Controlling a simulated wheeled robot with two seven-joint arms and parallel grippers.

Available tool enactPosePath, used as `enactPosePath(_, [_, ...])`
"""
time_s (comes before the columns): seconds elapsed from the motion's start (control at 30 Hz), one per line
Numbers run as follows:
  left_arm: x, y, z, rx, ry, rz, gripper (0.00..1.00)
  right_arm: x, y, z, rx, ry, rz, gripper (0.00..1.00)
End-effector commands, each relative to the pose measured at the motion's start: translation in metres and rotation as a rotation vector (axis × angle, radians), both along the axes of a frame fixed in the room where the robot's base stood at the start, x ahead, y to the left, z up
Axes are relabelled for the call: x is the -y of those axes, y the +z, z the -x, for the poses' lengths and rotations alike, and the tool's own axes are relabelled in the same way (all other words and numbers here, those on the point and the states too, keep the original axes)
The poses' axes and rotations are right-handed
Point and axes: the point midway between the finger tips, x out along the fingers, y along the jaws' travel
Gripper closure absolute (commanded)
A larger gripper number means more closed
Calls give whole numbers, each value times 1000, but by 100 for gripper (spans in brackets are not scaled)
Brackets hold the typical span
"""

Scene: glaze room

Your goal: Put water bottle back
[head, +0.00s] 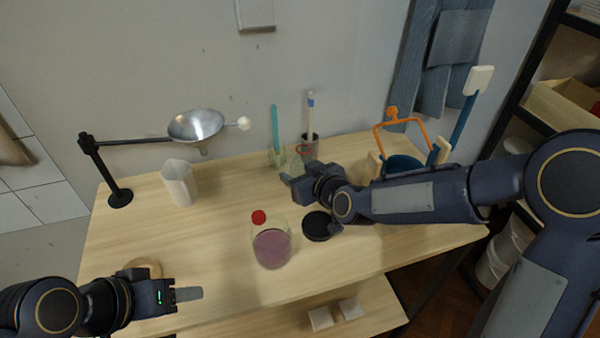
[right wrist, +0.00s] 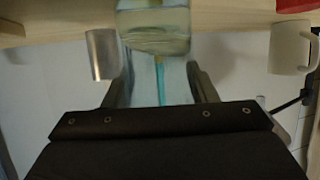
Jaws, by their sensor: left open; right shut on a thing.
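A clear bottle of pale liquid (right wrist: 155,38) is between the fingers of my right gripper (right wrist: 160,88) in the right wrist view, which appears upside down. My right gripper (head: 290,184) is shut on it over the back middle of the table in the head view. I cannot tell whether the bottle touches the table. My left gripper (head: 188,293) is open and empty at the front left; only one finger shows clearly.
On the wooden table (head: 215,240) stand a white mug (head: 180,183), a pink-filled jar with a red top (head: 272,248), a black disc (head: 317,226), a teal stick (head: 275,125) and a metal cup (head: 308,145). A funnel stand (head: 120,196) is left. The left middle is clear.

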Motion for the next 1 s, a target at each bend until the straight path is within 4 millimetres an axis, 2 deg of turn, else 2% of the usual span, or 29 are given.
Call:
enactPosePath(0.17, [0,-6,0,0,0,0,50,0,-4,0,2,0,0,76])
enactPosePath(0.2, [0,-4,0,0,0,0,50,0,-3,0,0,0,0,43])
enactPosePath(0.33, [0,-4,0,0,0,0,50,0,-2,0,0,0,0,26])
enactPosePath(0.57, [0,-3,0,0,0,0,50,0,-2,0,0,0,0,26])
enactPosePath(0.7, [0,4,0,0,0,0,50,0,4,0,0,0,0,26])
enactPosePath(0.83, [0,-3,0,0,0,0,50,11,9,15,4,-2,0,26])
enactPosePath(1.0, [0,-6,0,0,0,0,50,30,24,44,6,-3,0,26])
